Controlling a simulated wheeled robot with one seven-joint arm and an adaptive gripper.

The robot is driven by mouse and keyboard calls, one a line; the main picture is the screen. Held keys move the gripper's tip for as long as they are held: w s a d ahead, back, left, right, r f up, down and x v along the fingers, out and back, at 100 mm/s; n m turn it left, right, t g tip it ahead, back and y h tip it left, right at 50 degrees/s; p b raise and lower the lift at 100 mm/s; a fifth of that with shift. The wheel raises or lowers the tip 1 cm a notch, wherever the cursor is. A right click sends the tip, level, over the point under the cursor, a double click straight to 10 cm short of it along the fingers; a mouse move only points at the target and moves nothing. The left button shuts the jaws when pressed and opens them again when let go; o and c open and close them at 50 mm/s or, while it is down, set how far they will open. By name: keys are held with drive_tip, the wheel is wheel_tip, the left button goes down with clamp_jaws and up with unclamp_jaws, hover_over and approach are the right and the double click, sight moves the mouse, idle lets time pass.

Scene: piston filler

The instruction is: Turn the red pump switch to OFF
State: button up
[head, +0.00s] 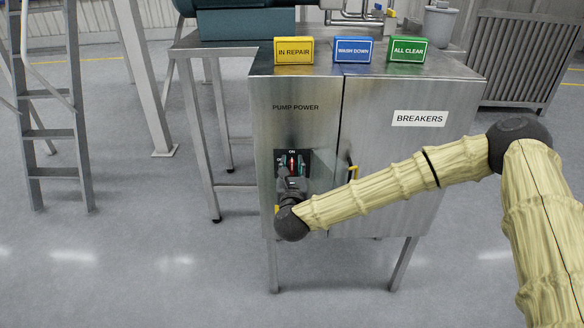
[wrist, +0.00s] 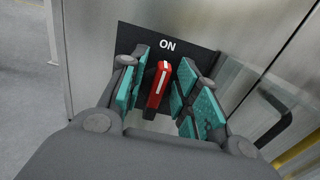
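The red pump switch (wrist: 159,86) sits on a black plate under the word ON on the steel cabinet front. It also shows small in the head view (head: 292,162), below the label PUMP POWER. In the wrist view its handle stands nearly upright, its upper end toward ON. My gripper (wrist: 160,88) is open around the switch, one teal-padded finger on each side. Gaps show between the pads and the red handle. The word OFF is not readable; my gripper covers much of the plate's lower part in the head view.
Yellow IN REPAIR (head: 294,51), blue WASH DOWN (head: 353,50) and green ALL CLEAR (head: 407,50) signs stand on top. A ladder (head: 50,132) stands left; floor before the cabinet is clear.

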drive_tip(key=shift+n, duration=0.4)
drive_tip(key=n, duration=0.4)
drive_tip(key=shift+a+b, duration=0.3)
drive_tip(key=shift+a, duration=0.1)
drive_tip(key=n, duration=0.4)
drive_tip(key=shift+a+f+n, duration=0.25)
drive_tip(key=shift+n, duration=0.05)
drive_tip(key=n, duration=0.4)
drive_tip(key=f+n+p, duration=0.1)
drive_tip(key=n, duration=0.3)
drive_tip(key=shift+a+f, duration=0.1)
drive_tip(key=shift+a, duration=0.1)
drive_tip(key=shift+n, duration=0.4)
drive_tip(key=o, duration=1)
drive_tip(key=shift+c, duration=0.2)
drive_tip(key=shift+s, duration=0.1)
